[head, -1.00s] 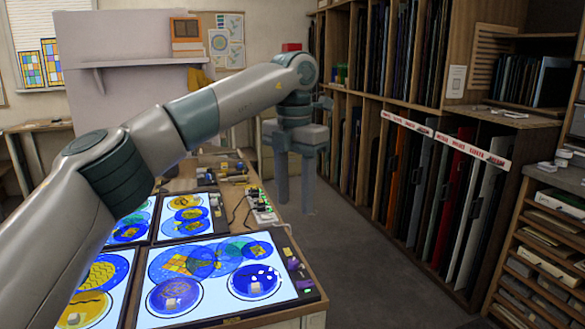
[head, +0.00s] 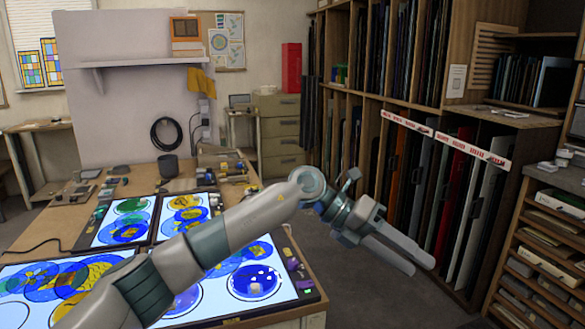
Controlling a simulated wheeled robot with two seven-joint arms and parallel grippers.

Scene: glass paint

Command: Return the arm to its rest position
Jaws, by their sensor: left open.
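My left arm comes in from the lower left and crosses low over the front of the table. My left gripper (head: 412,262) is open and empty. It hangs in the air to the right of the table, over the aisle in front of the glass rack. Its two fingers point right and slightly down, apart from each other. My right gripper is not in view.
A wooden table (head: 80,200) bears several lit panels with blue and yellow glass discs; my arm hides part of the front panels. A tall rack (head: 400,165) of glass sheets stands at the right, with a drawer unit (head: 535,240) nearer. Grey floor (head: 345,300) is free between.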

